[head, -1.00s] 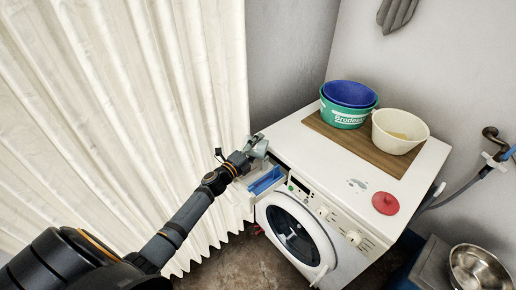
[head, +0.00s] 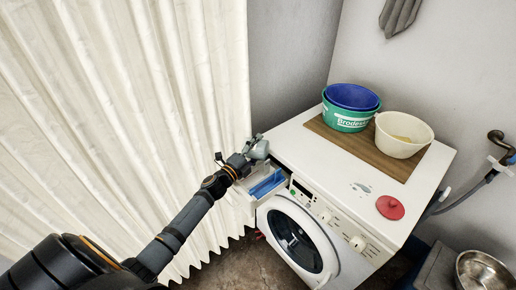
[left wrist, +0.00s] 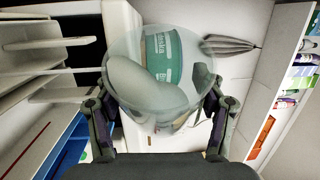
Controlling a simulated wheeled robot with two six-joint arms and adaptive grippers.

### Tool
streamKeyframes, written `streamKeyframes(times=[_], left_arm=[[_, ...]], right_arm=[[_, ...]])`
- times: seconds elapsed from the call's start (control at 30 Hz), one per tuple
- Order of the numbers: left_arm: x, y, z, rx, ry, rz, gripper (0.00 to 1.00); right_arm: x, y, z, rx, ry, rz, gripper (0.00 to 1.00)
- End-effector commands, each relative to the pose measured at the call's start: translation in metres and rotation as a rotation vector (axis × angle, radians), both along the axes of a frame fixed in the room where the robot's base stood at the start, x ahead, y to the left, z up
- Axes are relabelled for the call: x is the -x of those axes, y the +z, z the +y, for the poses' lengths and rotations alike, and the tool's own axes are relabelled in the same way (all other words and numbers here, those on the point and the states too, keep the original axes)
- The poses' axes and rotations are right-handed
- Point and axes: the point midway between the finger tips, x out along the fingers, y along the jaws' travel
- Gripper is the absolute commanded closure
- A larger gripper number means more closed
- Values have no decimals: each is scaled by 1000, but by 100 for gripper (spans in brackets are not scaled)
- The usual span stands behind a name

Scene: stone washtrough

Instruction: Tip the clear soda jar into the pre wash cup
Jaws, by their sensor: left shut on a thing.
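My left gripper (head: 252,154) is shut on the clear soda jar (head: 260,148), beside the washing machine's front left corner. In the left wrist view the see-through jar (left wrist: 185,100) sits between the two fingers (left wrist: 163,115), with a pale grey mass inside. The open detergent drawer (head: 244,193) with its blue insert (head: 267,182) is just below the jar in the head view. The drawer also shows at the lower left of the left wrist view (left wrist: 75,143). I cannot tell which compartment is the pre wash cup. My right gripper is not in view.
The washing machine (head: 305,148) carries a wooden board (head: 352,147) with a green tub (head: 345,120), a blue bowl (head: 352,96) and a cream bowl (head: 402,144). A red lid (head: 390,207) lies near its right front. A pale curtain (head: 130,110) hangs on the left.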

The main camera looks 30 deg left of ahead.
Motion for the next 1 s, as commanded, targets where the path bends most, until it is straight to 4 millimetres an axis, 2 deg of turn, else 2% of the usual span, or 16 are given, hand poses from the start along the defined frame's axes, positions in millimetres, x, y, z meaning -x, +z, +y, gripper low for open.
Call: streamKeyframes(times=[0.2,0.4,1.0], left_arm=[[1,0,4,85,-1,-17,69],[1,5,6,153,-1,-30,69],[1,7,7,169,-1,-31,70]], right_arm=[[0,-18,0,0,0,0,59],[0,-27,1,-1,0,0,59],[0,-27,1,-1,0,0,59]])
